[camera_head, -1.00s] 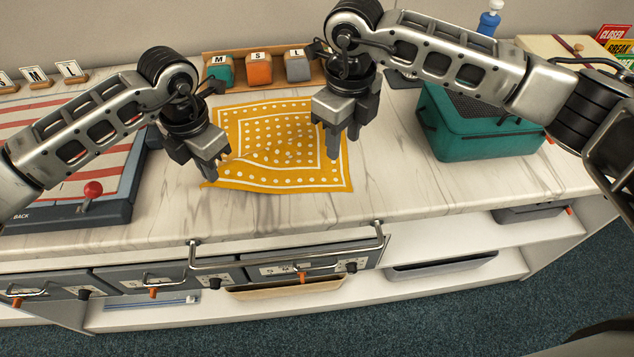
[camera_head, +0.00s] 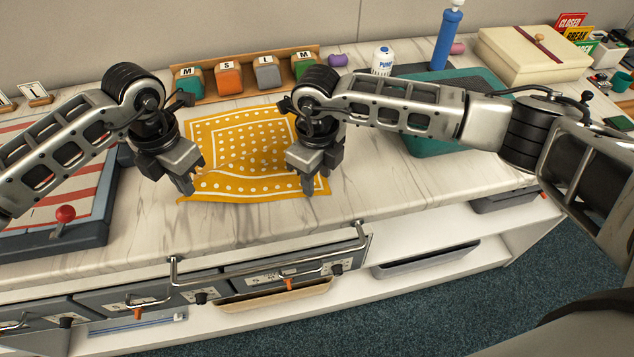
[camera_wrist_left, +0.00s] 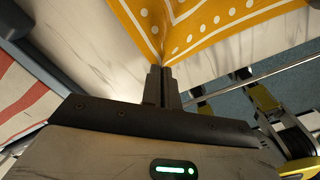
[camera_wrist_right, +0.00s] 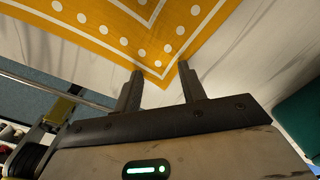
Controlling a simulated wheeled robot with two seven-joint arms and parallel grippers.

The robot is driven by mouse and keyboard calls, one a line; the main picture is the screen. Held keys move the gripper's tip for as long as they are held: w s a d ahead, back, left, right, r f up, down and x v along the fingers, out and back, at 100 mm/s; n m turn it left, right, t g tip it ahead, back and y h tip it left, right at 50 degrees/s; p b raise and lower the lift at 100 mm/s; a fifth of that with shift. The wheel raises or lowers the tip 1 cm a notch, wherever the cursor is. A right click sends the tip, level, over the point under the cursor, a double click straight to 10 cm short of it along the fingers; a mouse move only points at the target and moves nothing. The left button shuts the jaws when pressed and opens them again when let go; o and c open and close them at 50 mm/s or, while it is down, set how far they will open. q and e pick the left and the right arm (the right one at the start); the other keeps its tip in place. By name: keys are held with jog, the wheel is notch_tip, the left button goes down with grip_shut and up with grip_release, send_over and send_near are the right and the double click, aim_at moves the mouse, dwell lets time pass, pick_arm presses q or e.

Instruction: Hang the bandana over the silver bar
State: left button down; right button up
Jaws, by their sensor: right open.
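The yellow bandana (camera_head: 250,150) with white dots lies spread on the marble counter, its near edge close to the counter's front. The silver bar (camera_head: 240,271) runs along the front below the counter edge; it also shows in the left wrist view (camera_wrist_left: 270,74). My left gripper (camera_head: 187,189) is at the bandana's near left corner; in the left wrist view its fingers (camera_wrist_left: 162,80) are together, with the cloth bunched at their tips. My right gripper (camera_head: 308,187) is at the near right corner; in the right wrist view its fingers (camera_wrist_right: 158,82) are apart, with the corner between them.
A wooden rack (camera_head: 210,94) of coloured lettered blocks stands behind the bandana. A dark-framed striped board with a red-knobbed lever (camera_head: 66,213) is at left. A teal case (camera_head: 440,142) is partly hidden behind my right arm. Drawers with handles sit below the counter.

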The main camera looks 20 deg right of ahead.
jog(key=shift+f, duration=0.2)
dwell(0.3)
grip_shut()
jog(key=shift+r, duration=2.55)
